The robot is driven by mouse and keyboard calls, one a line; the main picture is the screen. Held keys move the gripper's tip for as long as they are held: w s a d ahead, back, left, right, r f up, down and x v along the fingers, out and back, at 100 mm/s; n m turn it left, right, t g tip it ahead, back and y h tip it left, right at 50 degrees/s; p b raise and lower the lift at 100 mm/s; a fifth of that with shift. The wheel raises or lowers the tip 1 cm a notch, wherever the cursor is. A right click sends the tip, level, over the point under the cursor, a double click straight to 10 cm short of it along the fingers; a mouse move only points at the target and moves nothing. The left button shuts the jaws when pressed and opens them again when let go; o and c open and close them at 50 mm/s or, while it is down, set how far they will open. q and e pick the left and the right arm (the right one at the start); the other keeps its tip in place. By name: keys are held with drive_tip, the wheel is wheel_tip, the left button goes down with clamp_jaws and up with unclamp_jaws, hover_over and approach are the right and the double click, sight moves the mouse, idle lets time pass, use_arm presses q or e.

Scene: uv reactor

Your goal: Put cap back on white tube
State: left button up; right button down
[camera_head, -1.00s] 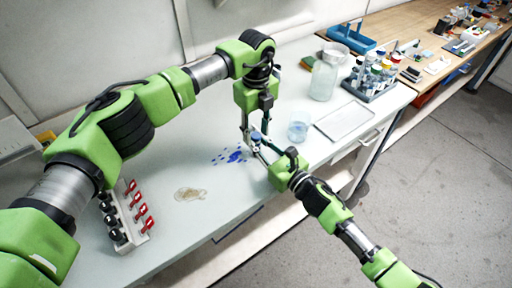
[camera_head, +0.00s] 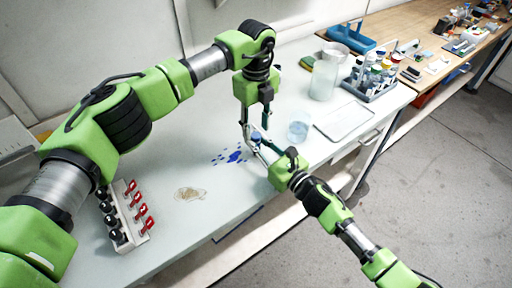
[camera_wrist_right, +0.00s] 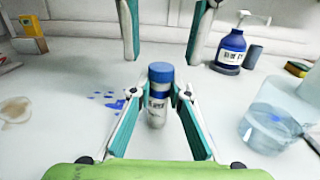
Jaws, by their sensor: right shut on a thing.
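The white tube (camera_wrist_right: 157,108) stands upright in the right wrist view, with a label on its side. The blue cap (camera_wrist_right: 160,72) sits on its top; I cannot tell how tightly. In the head view the cap (camera_head: 256,136) shows small between the grippers. My right gripper (camera_wrist_right: 158,97) is shut on the tube, one finger on each side below the cap. My left gripper (camera_head: 255,126) points down above the cap. In the right wrist view its two fingers (camera_wrist_right: 164,58) are spread apart, clear of the cap, with nothing between them.
A glass beaker of water (camera_head: 298,127) and a flat tray (camera_head: 343,121) lie to the right. Blue spots (camera_head: 235,155) mark the bench.

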use_arm(q)
wheel_tip(320, 180, up, 3)
drive_tip(key=shift+f, duration=0.2)
drive_tip(key=o, duration=0.6)
wheel_tip(320, 180, up, 12)
drive_tip(key=shift+f, duration=0.1)
idle(0.3)
